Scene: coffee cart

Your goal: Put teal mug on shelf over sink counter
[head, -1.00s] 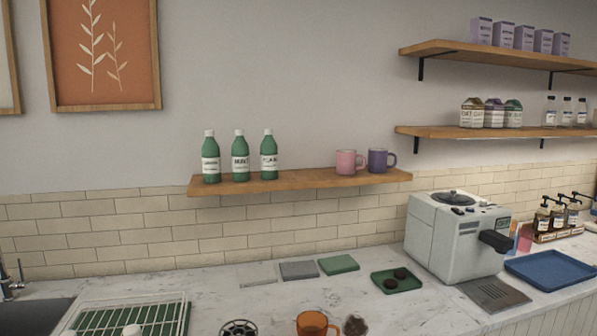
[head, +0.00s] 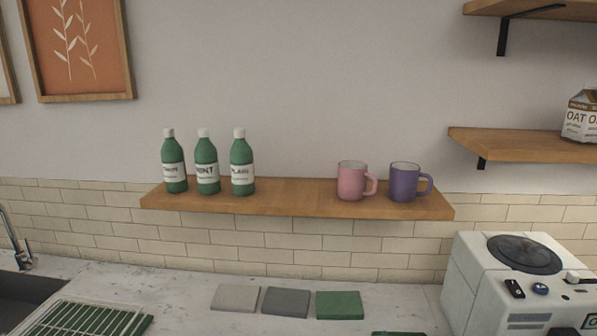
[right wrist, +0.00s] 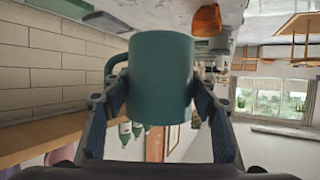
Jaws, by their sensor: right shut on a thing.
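The teal mug (right wrist: 160,62) fills the middle of the right wrist view, with its handle out to the left. My right gripper (right wrist: 158,90) is shut on it, one finger on each side. Neither gripper shows in the head view, nor does the teal mug. The wooden shelf over the sink counter (head: 290,197) holds a pink mug (head: 351,181) and a purple mug (head: 403,183) toward its right end. Bare shelf lies between the bottles and the pink mug. The shelf's edge (right wrist: 40,138) also shows at the lower left in the right wrist view, which is upside down.
Several green bottles (head: 207,165) stand on the shelf's left part. Below, the counter (head: 180,293) carries grey and green mats (head: 338,305), a dish rack (head: 80,318) and a white machine (head: 520,270). A higher bracketed shelf (head: 510,145) is at the right.

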